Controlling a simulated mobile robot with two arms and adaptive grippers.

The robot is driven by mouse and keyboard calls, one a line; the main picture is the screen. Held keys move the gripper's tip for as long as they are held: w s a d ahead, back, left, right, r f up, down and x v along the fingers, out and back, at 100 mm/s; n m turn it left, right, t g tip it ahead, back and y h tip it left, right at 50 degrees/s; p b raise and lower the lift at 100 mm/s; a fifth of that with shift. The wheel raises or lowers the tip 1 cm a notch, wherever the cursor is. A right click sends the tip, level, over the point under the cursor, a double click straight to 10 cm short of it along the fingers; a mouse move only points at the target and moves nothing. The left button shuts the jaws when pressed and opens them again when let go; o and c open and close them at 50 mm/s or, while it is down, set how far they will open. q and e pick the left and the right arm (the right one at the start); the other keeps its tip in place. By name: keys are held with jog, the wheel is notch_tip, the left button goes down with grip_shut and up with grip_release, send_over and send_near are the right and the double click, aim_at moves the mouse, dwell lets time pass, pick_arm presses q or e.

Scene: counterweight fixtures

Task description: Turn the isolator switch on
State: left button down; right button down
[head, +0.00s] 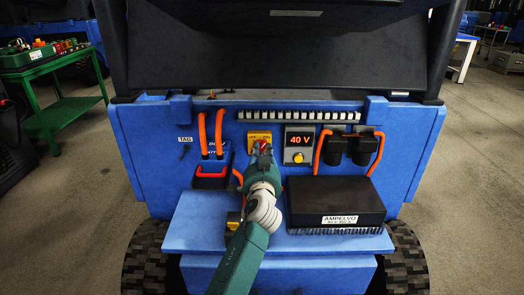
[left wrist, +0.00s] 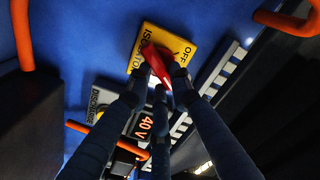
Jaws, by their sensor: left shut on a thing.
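The isolator switch has a yellow plate (head: 253,135) on the blue panel, left of the display. Its red handle (head: 263,145) is partly covered by my left gripper (head: 263,155) in the head view. In the left wrist view the yellow plate (left wrist: 180,45) shows the words ISOLATOR and OFF, and the red handle (left wrist: 155,60) lies between the fingertips of my left gripper (left wrist: 160,84). The left gripper is shut on the handle. The handle slants across the plate in the left wrist view; its exact setting is hard to tell. My right gripper is not in view.
A lit display (head: 300,141) reading 40 V is right of the switch. Orange cables (head: 203,135) loop at the left; black connectors (head: 336,150) with orange cables are at the right. A black box (head: 335,196) labelled AMPELVO sits on the blue ledge (head: 197,225) below.

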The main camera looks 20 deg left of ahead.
pick_arm(q)
jog(key=shift+m, duration=0.9)
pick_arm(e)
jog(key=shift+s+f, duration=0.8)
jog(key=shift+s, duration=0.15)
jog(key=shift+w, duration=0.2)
pick_arm(q)
jog(key=c, duration=1.5)
grip_release()
jog(key=shift+c, duration=0.2)
jog(key=shift+f, duration=0.1)
jog(key=v, duration=1.2)
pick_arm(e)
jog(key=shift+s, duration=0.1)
